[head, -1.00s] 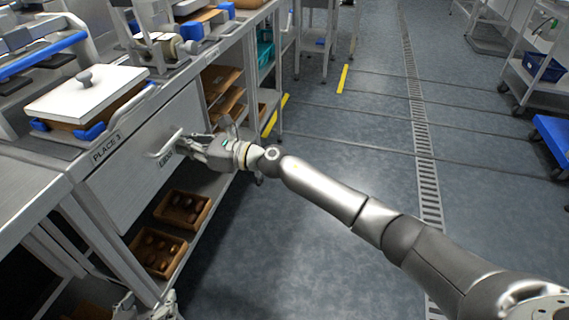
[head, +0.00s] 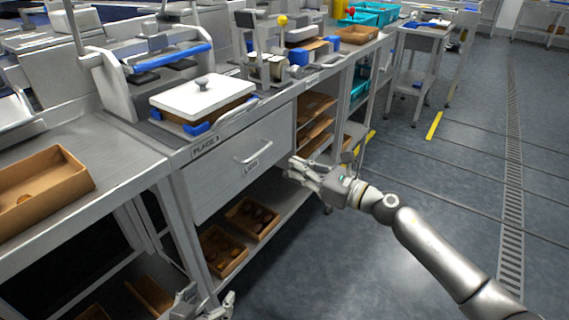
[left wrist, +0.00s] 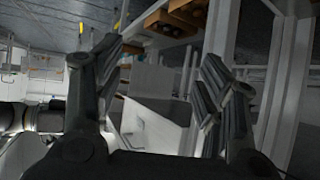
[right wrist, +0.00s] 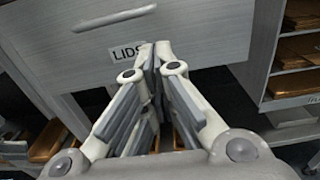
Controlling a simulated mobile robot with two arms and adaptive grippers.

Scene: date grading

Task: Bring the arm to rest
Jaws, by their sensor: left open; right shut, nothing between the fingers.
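My right gripper (head: 292,170) is in front of the bench in the head view, to the right of the LIDS drawer (head: 225,178). It is shut and empty, and its arm reaches in from the lower right. The drawer looks closed. My left gripper (head: 215,308) is low at the bottom edge of the head view, partly cut off. In the left wrist view its fingers (left wrist: 162,75) are spread with nothing held between them.
A white lid (head: 203,97) lies on a box on the bench. A brown box (head: 40,188) stands at the left. Boxes with dates (head: 222,250) sit on the lower shelf near the left gripper. The floor (head: 400,265) at the right is clear.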

